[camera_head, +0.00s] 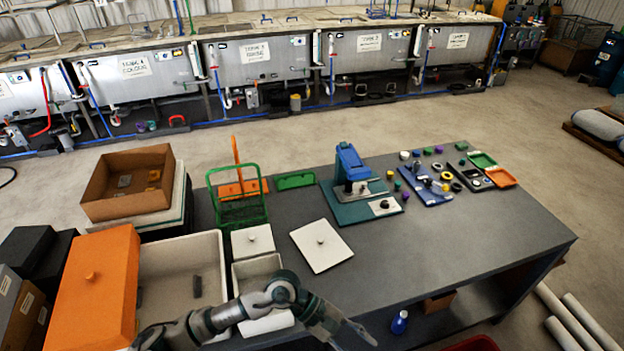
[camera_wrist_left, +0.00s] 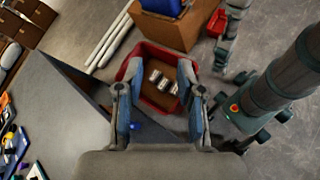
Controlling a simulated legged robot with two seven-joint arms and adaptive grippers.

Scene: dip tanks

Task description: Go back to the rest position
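My left arm comes in from the bottom left of the head view. Its gripper (camera_head: 352,332) hangs past the table's front edge, right of the white bins. In the left wrist view the left gripper (camera_wrist_left: 160,92) has its two fingers spread apart with nothing between them. A red bin (camera_wrist_left: 136,72) holding several small labelled items lies on the floor beyond the fingers. A grey arm part (camera_wrist_left: 226,38), which looks like my right arm, shows at the top right of that view. Its finger state is unclear. The right arm does not show in the head view.
The grey table (camera_head: 440,250) has a clear front right area. On it stand a blue press (camera_head: 350,160), a green basket (camera_head: 238,205) and a white lid (camera_head: 321,245). An orange lid (camera_head: 95,290) lies at left. White pipes (camera_head: 570,315) lie on the floor at right.

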